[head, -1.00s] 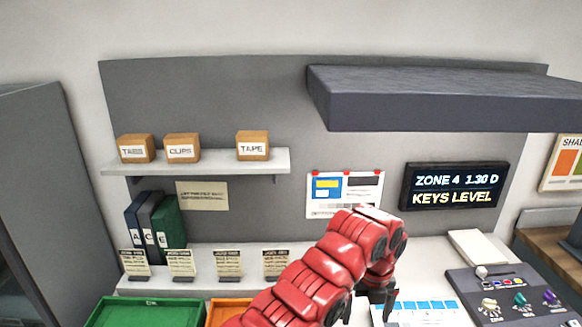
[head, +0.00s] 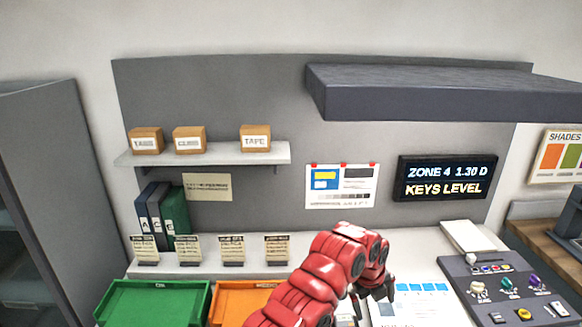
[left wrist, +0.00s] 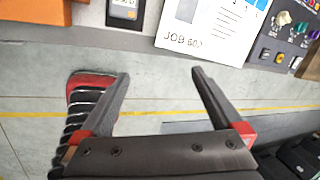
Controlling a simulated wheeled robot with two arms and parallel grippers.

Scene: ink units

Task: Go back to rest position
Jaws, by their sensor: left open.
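My left gripper (head: 375,296) is at the end of the red arm in the head view, low over the front of the white counter. In the left wrist view its two dark fingers (left wrist: 160,105) are spread wide, with nothing between them but the floor below. The printed job sheet (left wrist: 211,30) lies on the counter just beyond the fingers, apart from them. My right gripper is not in either view.
A green bin (head: 152,304) and an orange bin (head: 236,294) stand left of my arm. A dark control panel (head: 510,285) with knobs is at the right. A thick grey overhead shelf (head: 440,95) juts out above. A lit sign (head: 447,178) hangs on the back board.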

